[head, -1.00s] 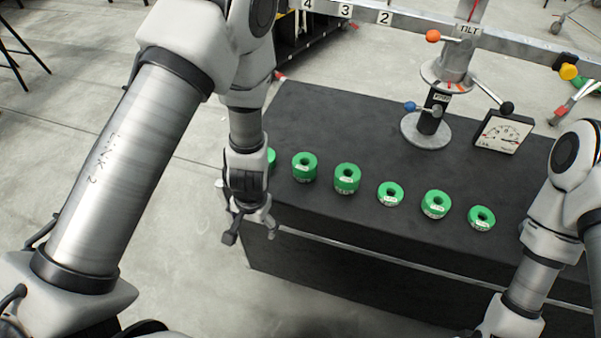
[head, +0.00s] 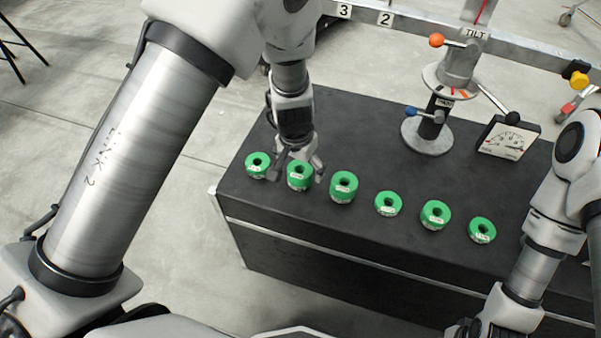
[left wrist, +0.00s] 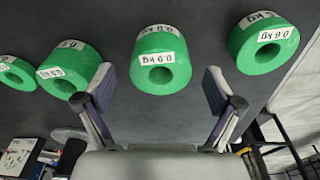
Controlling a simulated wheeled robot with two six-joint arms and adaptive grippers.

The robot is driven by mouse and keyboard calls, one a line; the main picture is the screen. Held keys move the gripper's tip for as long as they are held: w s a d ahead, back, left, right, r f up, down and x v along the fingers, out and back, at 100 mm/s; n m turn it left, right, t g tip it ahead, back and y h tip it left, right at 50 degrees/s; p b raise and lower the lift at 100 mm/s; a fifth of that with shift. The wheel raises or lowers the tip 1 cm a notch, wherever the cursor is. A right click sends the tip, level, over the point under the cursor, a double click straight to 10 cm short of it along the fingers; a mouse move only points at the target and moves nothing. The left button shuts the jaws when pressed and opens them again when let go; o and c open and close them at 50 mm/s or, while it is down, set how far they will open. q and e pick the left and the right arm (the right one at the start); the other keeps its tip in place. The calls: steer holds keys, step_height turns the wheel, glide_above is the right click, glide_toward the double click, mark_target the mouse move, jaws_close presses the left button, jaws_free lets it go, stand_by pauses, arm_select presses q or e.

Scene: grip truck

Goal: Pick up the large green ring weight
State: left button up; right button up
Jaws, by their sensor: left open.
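Several green ring weights with white labels stand in a row on a black-topped bench (head: 330,120). They differ in height; the second (head: 299,186) and third (head: 343,187) from the left look among the taller ones in the head view. My left gripper (head: 297,170) is open over the second ring, with one finger on each side of it. In the left wrist view, my left gripper (left wrist: 158,90) has a green ring (left wrist: 160,62) between and beyond its open fingers. I see no finger contact with it. My right gripper's fingers are not visible.
The leftmost ring (head: 257,165) stands close beside my left gripper. Smaller-looking rings (head: 388,204) stand to the right. A metal post with knobs (head: 428,135) and a dial gauge (head: 508,138) stand at the back right.

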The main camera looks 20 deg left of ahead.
arm_select(q)
steer(key=shift+w+f, duration=0.1)
steer(key=shift+f, duration=0.55)
steer(key=shift+r, duration=0.1)
steer(key=shift+c, duration=1.4)
steer(key=c, duration=1.2)
steer(key=shift+c, duration=0.2)
steer(key=shift+r, duration=0.15)
